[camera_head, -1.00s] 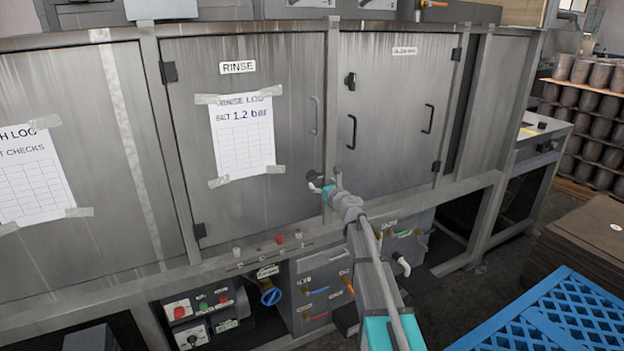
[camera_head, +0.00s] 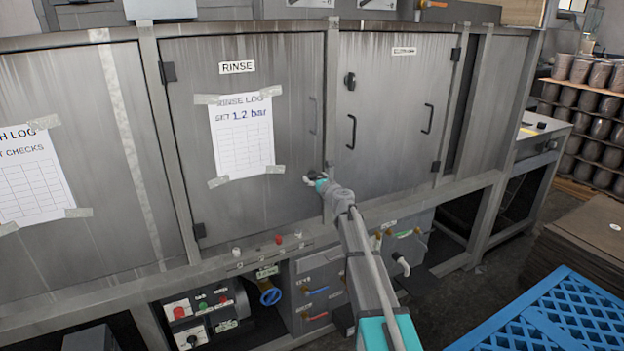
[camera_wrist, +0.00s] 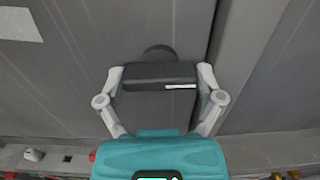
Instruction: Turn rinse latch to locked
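The rinse latch (camera_wrist: 160,75) is a dark bar handle on a round base, on the grey metal rinse door (camera_head: 280,60). In the wrist view its bar lies across the picture, with a short white mark near its right end. My gripper (camera_wrist: 160,82) is open, with one finger at each end of the bar. I cannot tell whether the fingers touch it. In the head view my gripper (camera_head: 312,181) is at the lower right of the door and mostly hides the latch.
A RINSE label (camera_head: 237,67) and a taped rinse log (camera_head: 242,135) are on the door. The door to the right carries a black latch (camera_head: 350,81) and handles. Valves and a control box (camera_head: 204,312) sit below. A blue pallet (camera_head: 560,315) is at the lower right.

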